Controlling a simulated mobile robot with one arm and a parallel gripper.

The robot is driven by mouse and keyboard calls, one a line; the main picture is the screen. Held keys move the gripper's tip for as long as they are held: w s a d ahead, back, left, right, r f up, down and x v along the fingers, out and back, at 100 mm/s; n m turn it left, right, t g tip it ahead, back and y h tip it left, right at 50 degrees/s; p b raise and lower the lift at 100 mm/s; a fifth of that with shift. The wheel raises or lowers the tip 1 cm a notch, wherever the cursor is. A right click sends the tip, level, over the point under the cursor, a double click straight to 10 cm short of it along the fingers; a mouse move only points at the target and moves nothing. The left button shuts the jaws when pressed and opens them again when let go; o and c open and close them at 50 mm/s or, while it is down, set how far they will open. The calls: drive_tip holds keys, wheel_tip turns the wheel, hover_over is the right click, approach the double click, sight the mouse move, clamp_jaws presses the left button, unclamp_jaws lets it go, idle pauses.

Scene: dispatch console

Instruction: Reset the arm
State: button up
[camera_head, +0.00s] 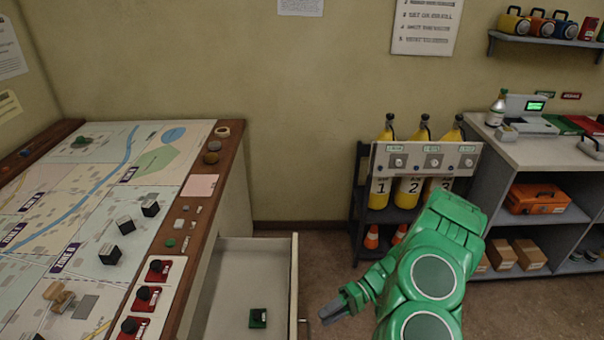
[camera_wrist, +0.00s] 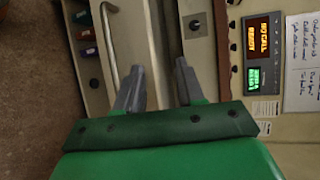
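My green arm stands at the lower right of the head view, with my gripper (camera_head: 345,302) held low, to the right of an open drawer. In the wrist view my gripper (camera_wrist: 157,88) shows two grey fingers spread apart with nothing between them. Beyond the fingers are a pale cabinet front with a metal bar handle (camera_wrist: 107,40) and a lit display panel (camera_wrist: 263,50). The fingers appear apart from the cabinet front, though the exact gap is hard to tell.
A rack with yellow cylinders (camera_head: 407,188) stands against the back wall. A shelf counter (camera_head: 530,150) is at the right.

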drive_tip(key=s+a+r+n+h, duration=0.1)
drive_tip(key=s+a+r+h, duration=0.15)
drive_tip(key=r, duration=0.95)
drive_tip(key=s+a+r+h, duration=0.1)
drive_tip(key=s+r+h, duration=0.3)
drive_tip(key=r, duration=0.8)
drive_tip(key=s+d+r+m+t+h, duration=0.2)
drive_tip(key=s+d+r, duration=0.3)
drive_tip(key=s, duration=0.5)
drive_tip(key=s+d+r+m+t+h, duration=0.3)
drive_tip(key=s+d+r+h, duration=0.2)
drive_tip(key=s, duration=0.5)
drive_tip(key=shift+d+r+m+t, duration=0.3)
drive_tip(key=shift+r, duration=0.7)
